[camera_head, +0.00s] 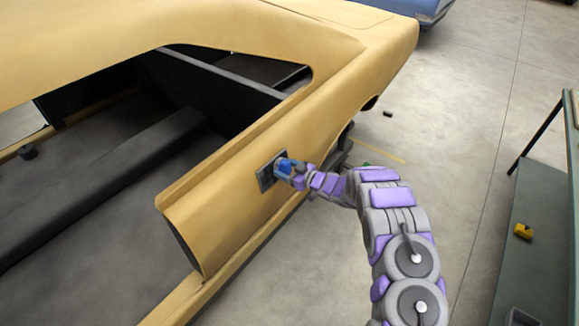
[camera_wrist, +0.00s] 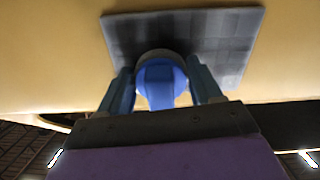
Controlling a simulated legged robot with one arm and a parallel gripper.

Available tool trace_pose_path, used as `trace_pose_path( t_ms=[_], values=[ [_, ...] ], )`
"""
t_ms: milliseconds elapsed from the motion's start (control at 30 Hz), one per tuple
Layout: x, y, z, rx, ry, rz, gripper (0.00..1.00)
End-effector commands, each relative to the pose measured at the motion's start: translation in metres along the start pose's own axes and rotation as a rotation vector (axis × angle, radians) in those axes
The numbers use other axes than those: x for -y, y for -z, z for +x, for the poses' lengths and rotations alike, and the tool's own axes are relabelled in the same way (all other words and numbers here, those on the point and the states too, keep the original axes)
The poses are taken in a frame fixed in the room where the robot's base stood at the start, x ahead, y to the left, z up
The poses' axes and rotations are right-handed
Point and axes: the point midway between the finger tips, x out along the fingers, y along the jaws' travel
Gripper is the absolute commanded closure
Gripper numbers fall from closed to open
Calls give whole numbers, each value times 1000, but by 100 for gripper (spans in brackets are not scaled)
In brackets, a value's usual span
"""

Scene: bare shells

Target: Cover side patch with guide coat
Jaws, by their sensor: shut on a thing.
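A yellow car shell (camera_head: 225,170) fills the left and middle of the head view. A dark grey square patch (camera_head: 265,180) is on its side panel; in the wrist view the patch (camera_wrist: 225,40) shows streaky, uneven grey shades. My gripper (camera_head: 290,171) is at the patch, its fingers closed around a blue rounded applicator (camera_head: 283,168). In the wrist view the applicator (camera_wrist: 158,85) sits between both fingers (camera_wrist: 160,90), its grey rounded far end against or very near the patch. I cannot tell whether it touches. The applicator covers the patch's lower middle.
A green-grey bench (camera_head: 535,245) stands at the right, with a small yellow object (camera_head: 523,231) on its lower shelf. A small black object (camera_head: 388,114) lies on the concrete floor (camera_head: 460,120). A blue car shell (camera_head: 425,10) is at the back. The floor between car and bench is mostly clear.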

Motion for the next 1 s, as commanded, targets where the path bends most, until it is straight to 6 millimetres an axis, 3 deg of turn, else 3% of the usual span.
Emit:
trace_pose_path(
  t_ms=[333, 700, 1000],
  values=[
    [10, 2, 1, -1, 0, -1, 60],
    [38, 4, 2, 3, 2, 0, 60],
    [50, 5, 2, 2, 4, 0, 60]
  ],
)
